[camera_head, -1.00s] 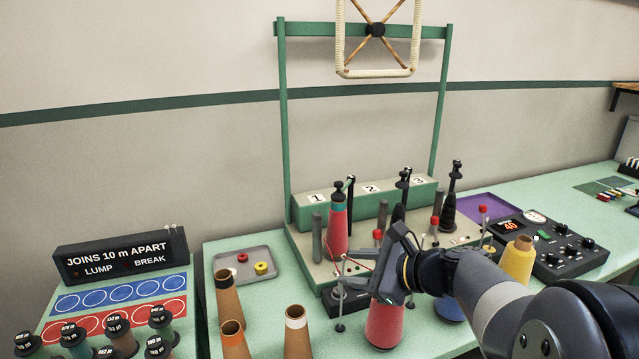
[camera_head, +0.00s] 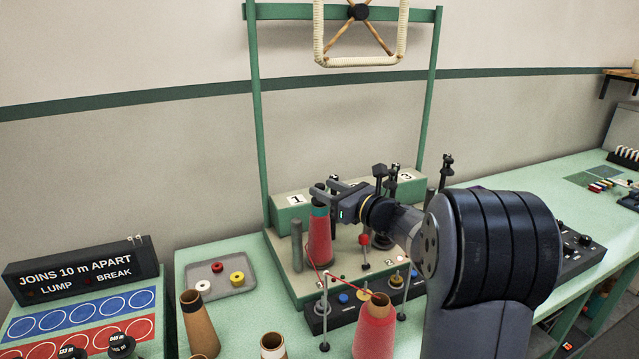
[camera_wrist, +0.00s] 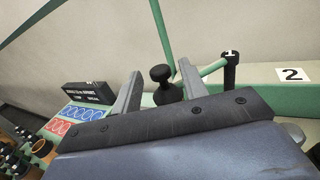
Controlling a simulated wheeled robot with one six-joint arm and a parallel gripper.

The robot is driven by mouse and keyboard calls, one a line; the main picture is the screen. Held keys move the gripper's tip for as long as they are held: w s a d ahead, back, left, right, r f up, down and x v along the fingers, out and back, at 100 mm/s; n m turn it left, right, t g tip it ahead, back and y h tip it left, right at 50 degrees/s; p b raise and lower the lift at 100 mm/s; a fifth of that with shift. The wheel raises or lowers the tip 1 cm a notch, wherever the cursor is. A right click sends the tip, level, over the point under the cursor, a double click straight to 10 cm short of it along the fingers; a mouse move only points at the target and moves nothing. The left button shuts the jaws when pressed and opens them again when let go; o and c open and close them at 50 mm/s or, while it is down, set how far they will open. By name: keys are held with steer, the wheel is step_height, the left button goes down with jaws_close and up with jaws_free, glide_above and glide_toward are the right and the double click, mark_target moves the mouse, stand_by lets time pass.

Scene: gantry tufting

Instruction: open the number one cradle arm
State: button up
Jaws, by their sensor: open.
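The number one station holds an upright red yarn cone (camera_head: 319,243) with a teal band, below the "1" label (camera_head: 296,199). My gripper (camera_head: 322,187) is at the top of this cone, largely hiding the cradle arm in the head view. In the wrist view my open gripper (camera_wrist: 159,70) has a black knob (camera_wrist: 161,85) showing between its fingers. The green cradle arm (camera_wrist: 212,68) runs from behind the right finger to a black post (camera_wrist: 231,70) marked 1. I cannot tell whether a finger touches the knob or arm.
A second red cone (camera_head: 375,332) stands in front, with red yarn running past thin guide posts (camera_head: 323,305). A grey tray (camera_head: 222,281) lies left. Stations two and three stand right, partly behind my arm. A green frame (camera_head: 257,120) rises behind.

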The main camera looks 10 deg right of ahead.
steer(key=shift+x, duration=1.35)
steer(key=shift+c, duration=0.3)
jaws_close()
